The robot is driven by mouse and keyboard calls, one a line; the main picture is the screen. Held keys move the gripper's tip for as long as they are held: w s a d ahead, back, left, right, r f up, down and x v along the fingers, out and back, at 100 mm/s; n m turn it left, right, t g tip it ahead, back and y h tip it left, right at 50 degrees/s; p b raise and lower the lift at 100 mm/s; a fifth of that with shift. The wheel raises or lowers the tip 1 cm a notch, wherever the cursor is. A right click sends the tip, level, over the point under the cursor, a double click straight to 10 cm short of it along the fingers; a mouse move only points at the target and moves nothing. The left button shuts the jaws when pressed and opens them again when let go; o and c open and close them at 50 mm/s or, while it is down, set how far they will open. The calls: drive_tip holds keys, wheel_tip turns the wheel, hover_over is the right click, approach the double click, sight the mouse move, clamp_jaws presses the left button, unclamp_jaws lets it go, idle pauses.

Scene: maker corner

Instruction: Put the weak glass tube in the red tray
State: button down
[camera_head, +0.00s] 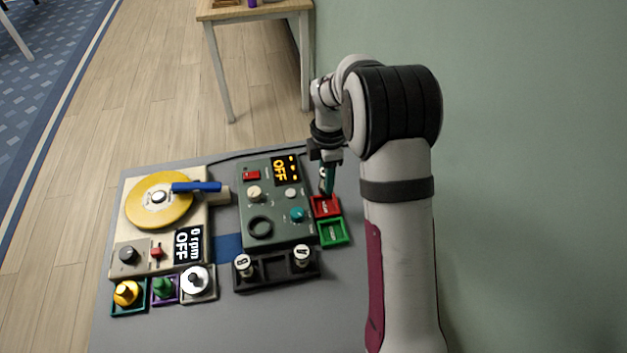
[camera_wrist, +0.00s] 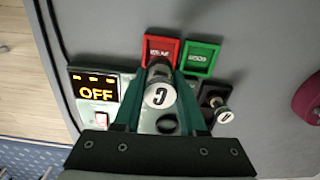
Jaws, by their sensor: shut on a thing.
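My gripper (camera_wrist: 164,72) is shut on a glass tube (camera_wrist: 158,95) whose pale cap bears a dark letter like a C. In the head view, my gripper (camera_head: 326,185) is at the far edge of the red tray (camera_head: 326,207). In the wrist view, the tube's far end overlaps the near edge of the red tray (camera_wrist: 160,40); I cannot tell whether it touches. The red tray has an unreadable label and no tube is seen lying in it. The green tray (camera_head: 333,233) sits right beside it and also looks empty.
A green tester (camera_head: 270,228) with an OFF display and an empty round socket (camera_head: 260,227) stands left of the trays. A black rack (camera_head: 274,271) holds two capped tubes. A turntable device (camera_head: 158,200) is farther left. The table's front right is clear.

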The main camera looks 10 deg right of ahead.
drive_tip(key=shift+f, duration=3.1)
drive_tip(key=shift+f, duration=0.5)
drive_tip(key=shift+c, duration=1.9)
unclamp_jaws()
drive_tip(key=shift+r, duration=0.15)
drive_tip(key=shift+r, duration=3.4)
